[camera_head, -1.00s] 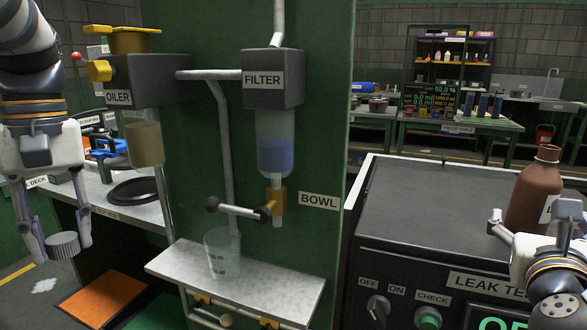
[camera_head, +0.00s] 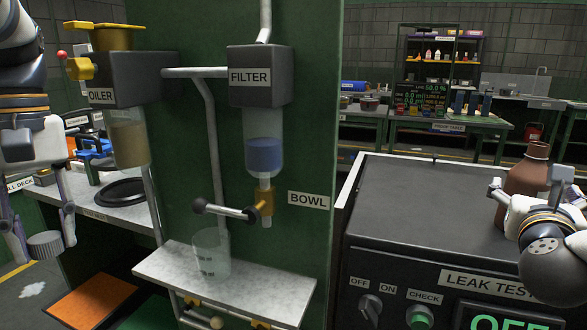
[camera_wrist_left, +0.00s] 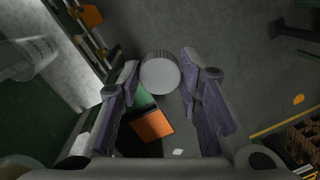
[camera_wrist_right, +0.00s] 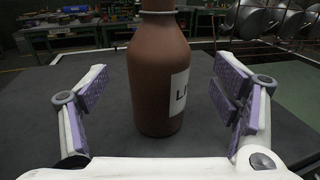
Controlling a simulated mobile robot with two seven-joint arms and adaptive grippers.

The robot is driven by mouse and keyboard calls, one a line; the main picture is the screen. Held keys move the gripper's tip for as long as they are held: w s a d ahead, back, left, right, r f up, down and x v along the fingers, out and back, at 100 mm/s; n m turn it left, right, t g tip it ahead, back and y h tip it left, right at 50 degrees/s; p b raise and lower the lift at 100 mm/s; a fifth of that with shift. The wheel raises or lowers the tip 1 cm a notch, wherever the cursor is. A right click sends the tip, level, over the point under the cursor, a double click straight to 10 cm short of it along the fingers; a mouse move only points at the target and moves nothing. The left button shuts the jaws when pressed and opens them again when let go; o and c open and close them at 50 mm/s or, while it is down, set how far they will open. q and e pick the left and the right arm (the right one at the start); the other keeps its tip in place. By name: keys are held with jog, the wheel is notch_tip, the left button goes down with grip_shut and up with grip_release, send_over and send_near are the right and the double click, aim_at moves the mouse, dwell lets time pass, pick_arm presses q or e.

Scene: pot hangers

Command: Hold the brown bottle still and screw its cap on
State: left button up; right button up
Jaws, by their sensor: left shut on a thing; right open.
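The brown bottle (camera_head: 524,180) stands upright on the dark top of the leak test box at the right of the head view. Its neck shows no cap in that view. In the right wrist view the bottle (camera_wrist_right: 158,75) stands between the spread fingers of my right gripper (camera_wrist_right: 160,95), which is open and apart from it. A white label faces right. My left gripper (camera_head: 42,240) is shut on the grey ribbed cap (camera_head: 45,244), held in the air at the far left. The cap (camera_wrist_left: 160,75) also shows between the fingertips in the left wrist view.
The leak test box (camera_head: 400,225) has knobs and a display on its front. A green panel with the filter (camera_head: 262,75) and a small shelf (camera_head: 255,290) holding a clear beaker (camera_head: 210,252) stands between my grippers. An orange mat (camera_head: 92,300) lies low at left.

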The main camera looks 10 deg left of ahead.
aim_at(527, 189)
pick_arm(q)
jog(key=shift+w+f, duration=0.1)
jog(key=shift+f, duration=0.25)
pick_arm(e)
jog(key=x, duration=0.2)
jog(key=f+x, duration=0.1)
jog(key=x, duration=0.1)
jog(key=shift+w, duration=0.15)
jog(key=shift+w+d+r, duration=0.1)
jog(key=shift+w+d, duration=0.1)
jog(key=shift+w, duration=0.2)
